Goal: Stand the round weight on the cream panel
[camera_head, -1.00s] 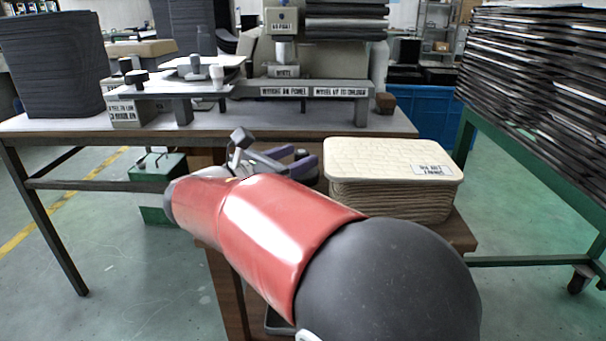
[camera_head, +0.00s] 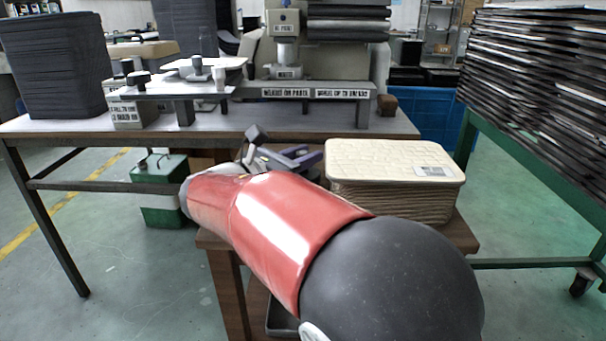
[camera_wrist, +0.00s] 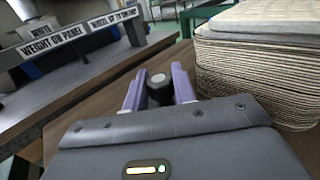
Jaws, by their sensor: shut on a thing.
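My gripper (camera_wrist: 158,88) has purple fingers, shut on a small dark round weight (camera_wrist: 160,84) with a pale spot on top. The stack of cream panels (camera_wrist: 255,70) stands just right of the gripper in the wrist view, its top higher than the weight in that picture. In the head view my gripper (camera_head: 300,158) shows beyond my red arm, left of the cream panel (camera_head: 390,158) that tops the stack. The weight cannot be made out clearly there. The top of the cream panel carries only a small label.
The stack stands on a small brown table (camera_head: 462,236). A larger bench (camera_head: 80,125) behind it carries a grey labelled fixture (camera_head: 300,90) and dark panel stacks. A rack of dark sheets (camera_head: 540,70) stands at the right. The cream top is clear.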

